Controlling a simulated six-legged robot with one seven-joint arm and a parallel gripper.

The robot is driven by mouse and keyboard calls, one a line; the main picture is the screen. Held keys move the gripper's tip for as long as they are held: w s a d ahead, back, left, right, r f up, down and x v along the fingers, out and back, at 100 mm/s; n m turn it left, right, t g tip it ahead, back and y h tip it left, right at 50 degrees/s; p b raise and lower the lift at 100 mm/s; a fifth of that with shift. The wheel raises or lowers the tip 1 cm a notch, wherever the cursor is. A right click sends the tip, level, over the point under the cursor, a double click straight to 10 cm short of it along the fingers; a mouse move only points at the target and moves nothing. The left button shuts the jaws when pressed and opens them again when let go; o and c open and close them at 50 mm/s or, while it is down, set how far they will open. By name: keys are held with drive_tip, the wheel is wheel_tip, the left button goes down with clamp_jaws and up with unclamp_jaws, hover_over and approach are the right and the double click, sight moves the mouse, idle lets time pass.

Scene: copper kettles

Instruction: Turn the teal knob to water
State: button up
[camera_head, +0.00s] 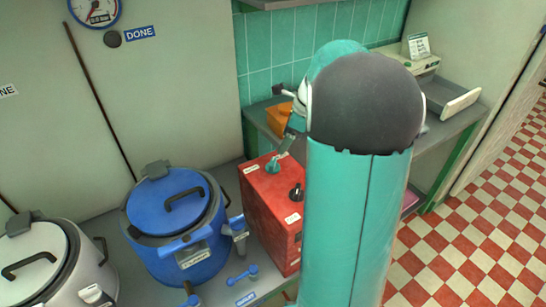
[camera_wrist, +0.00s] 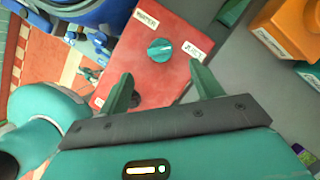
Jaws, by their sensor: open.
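The teal knob (camera_wrist: 159,50) stands on the top face of a red box (camera_wrist: 117,60). In the wrist view a label that seems to read WATER (camera_wrist: 146,20) lies above it and a label that seems to read JUICE (camera_wrist: 193,50) lies to its right. I cannot tell which label the knob points at. My gripper (camera_wrist: 165,87) is open and empty, its teal fingers apart, with the knob ahead of and between the fingertips, apparently apart from them. In the head view the teal knob (camera_head: 272,165) shows on the red box (camera_head: 268,205), just below my gripper.
A black knob (camera_head: 296,192) sits on the box's edge. A blue kettle (camera_head: 175,225) with a tap stands left of the box, with a white kettle (camera_head: 45,260) farther left. An orange object (camera_head: 279,118) is behind. My arm hides part of the box's right side.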

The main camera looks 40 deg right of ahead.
sight(273, 161)
drive_tip(key=x, duration=0.9)
drive_tip(key=shift+f, duration=0.2)
drive_tip(key=c, duration=1)
